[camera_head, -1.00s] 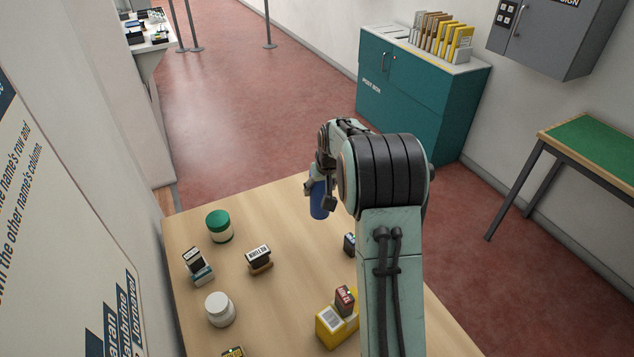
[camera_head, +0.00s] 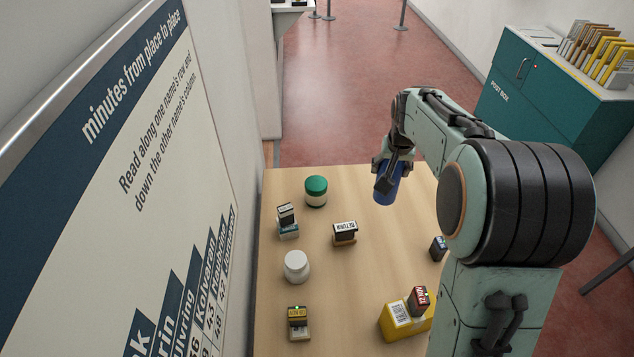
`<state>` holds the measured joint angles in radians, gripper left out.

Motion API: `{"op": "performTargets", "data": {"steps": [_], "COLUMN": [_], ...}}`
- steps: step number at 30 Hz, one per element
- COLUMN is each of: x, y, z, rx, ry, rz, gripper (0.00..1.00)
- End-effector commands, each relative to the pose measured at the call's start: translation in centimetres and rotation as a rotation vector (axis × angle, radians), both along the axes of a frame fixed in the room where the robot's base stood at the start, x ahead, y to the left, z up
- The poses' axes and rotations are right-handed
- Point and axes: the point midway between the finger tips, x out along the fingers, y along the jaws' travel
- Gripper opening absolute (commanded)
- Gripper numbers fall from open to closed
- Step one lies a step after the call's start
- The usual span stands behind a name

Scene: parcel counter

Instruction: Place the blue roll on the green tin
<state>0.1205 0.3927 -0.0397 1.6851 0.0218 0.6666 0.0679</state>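The blue roll (camera_head: 387,188) is in my gripper (camera_head: 388,174), near the far edge of the table, and seems to be held above the top. The gripper's fingers close around its upper part; its lower part shows below them. The green tin (camera_head: 316,191), a round tin with a green lid and a pale body, stands upright at the far left of the table. My gripper is to the right of the tin, apart from it. Nothing lies on the green lid.
On the wooden table (camera_head: 370,245) are a RETURN stamp (camera_head: 345,233), a dark-and-teal stamp (camera_head: 287,221), a white jar (camera_head: 296,266), a yellow-topped stamp (camera_head: 298,322), a yellow box (camera_head: 397,321) with a red stamp (camera_head: 419,300), and a small dark item (camera_head: 438,248). A board stands left.

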Motion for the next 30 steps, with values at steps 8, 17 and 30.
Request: {"op": "performTargets", "data": {"steps": [8, 17, 30], "x": [1.3, 4.9, 13.9], "y": [10.1, 12.4, 13.1], "z": [2.8, 1.1, -5.8], "rx": [0.0, 0.0, 0.0], "ry": [-0.002, 0.0, 0.0], "rz": [0.197, 0.241, 0.238], "gripper": [0.1, 0.1, 0.1]}}
